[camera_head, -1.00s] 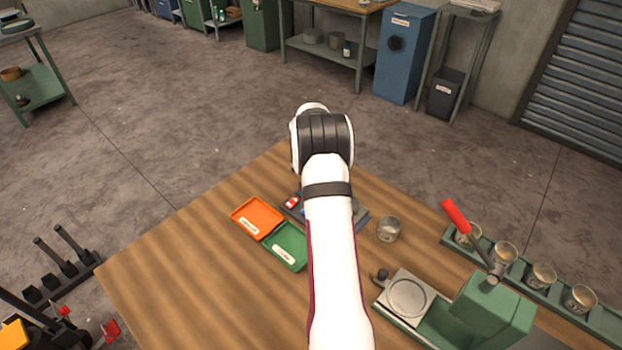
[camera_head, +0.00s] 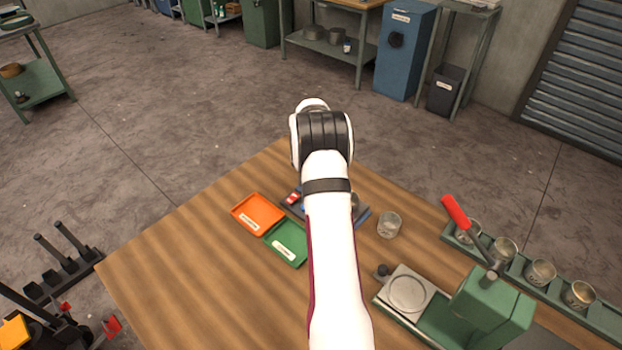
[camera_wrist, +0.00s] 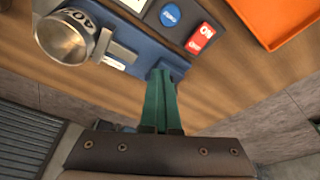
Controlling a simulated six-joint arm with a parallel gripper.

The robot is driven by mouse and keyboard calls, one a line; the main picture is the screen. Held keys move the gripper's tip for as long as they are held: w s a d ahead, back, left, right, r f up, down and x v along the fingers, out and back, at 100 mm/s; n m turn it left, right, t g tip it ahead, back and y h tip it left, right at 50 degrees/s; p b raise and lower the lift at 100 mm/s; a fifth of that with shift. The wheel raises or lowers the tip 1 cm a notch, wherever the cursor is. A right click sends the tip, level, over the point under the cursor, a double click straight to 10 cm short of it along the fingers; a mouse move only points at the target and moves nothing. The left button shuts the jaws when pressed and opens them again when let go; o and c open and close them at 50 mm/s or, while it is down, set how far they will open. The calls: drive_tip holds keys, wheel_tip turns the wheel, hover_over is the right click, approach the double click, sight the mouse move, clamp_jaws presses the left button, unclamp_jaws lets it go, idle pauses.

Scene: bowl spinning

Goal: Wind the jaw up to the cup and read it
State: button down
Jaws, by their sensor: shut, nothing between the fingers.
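My gripper (camera_wrist: 163,100) shows in the wrist view with its green fingers together and nothing between them. The fingertips are over the edge of the blue gauge (camera_wrist: 140,50), apart from the cup. The metal cup (camera_wrist: 55,45) is at the upper left of the wrist view, with dark markings on its curved side. The grey metal jaw (camera_wrist: 120,52) is close beside it; I cannot tell whether they touch. The gauge carries a blue round button (camera_wrist: 170,15), a red ON switch (camera_wrist: 202,38) and a pale display (camera_wrist: 135,4), cut off by the frame. My arm hides most of the gauge in the head view.
An orange tray (camera_head: 258,212) and a green tray (camera_head: 287,243) lie left of the gauge. Another cup (camera_head: 389,224) stands to its right. A green press with a red handle (camera_head: 456,212) and a rack of cups (camera_head: 541,272) are at the right. The table's left side is clear.

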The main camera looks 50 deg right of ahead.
drive_tip(key=shift+w+a, duration=0.1)
drive_tip(key=shift+w, duration=0.2)
drive_tip(key=shift+w+a+r, duration=0.1)
drive_tip(key=shift+w+a, duration=0.05)
drive_tip(key=shift+w, duration=0.3)
drive_tip(key=shift+w+r, duration=0.1)
drive_tip(key=shift+w, duration=0.1)
drive_tip(key=shift+a, duration=0.1)
drive_tip(key=shift+s+a, duration=0.15)
drive_tip(key=shift+a, duration=0.2)
drive_tip(key=v, duration=0.2)
drive_tip(key=d+v, duration=0.1)
drive_tip(key=v, duration=0.2)
drive_tip(key=shift+w+r, duration=0.2)
drive_tip(key=shift+r, duration=0.2)
